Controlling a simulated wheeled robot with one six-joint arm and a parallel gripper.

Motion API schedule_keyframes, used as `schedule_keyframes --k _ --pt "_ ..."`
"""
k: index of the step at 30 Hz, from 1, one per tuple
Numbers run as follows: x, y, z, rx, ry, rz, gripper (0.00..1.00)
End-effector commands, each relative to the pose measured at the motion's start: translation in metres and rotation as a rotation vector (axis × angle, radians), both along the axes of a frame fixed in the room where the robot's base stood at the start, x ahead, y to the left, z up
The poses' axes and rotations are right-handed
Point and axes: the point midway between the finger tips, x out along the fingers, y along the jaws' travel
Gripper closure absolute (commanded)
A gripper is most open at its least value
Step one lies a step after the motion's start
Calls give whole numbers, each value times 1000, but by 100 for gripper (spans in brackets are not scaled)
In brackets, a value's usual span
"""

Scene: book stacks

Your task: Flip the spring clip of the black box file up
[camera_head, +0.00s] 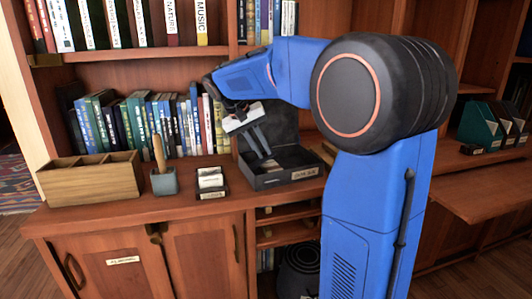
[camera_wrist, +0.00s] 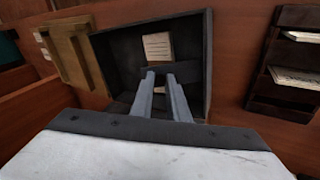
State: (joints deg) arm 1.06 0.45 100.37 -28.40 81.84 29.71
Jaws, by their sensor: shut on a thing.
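The black box file (camera_head: 272,181) stands open on the counter, its lid (camera_head: 278,126) raised at the back. In the wrist view, its dark interior (camera_wrist: 115,50) fills the upper middle, with a lined paper (camera_wrist: 157,46) inside. The spring clip (camera_wrist: 188,70) is a dark bar across the paper. My gripper (camera_head: 266,158) reaches down into the box. In the wrist view, its two grey fingers (camera_wrist: 162,76) are close together at the clip and shut on it. The fingers hide part of the clip, and its exact angle is hard to tell.
A card holder (camera_head: 211,183), a pot with a wooden-handled tool (camera_head: 165,182) and a wooden organiser (camera_head: 90,180) stand left of the box. A wooden item (camera_wrist: 70,55) lies close beside the box. Books (camera_head: 170,125) line the shelf behind.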

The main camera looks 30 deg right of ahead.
Motion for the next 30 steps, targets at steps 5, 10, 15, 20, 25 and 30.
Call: schedule_keyframes --k 5,10,15,20,25,30 --pt "3 14 6 -165 26 6 100" --pt "4 25 9 -310 49 5 100" --pt "5 34 11 -430 66 3 100" --pt "6 40 11 -513 79 1 100" --pt "7 44 12 -568 87 1 100" --pt "7 45 12 -591 90 -1 100"
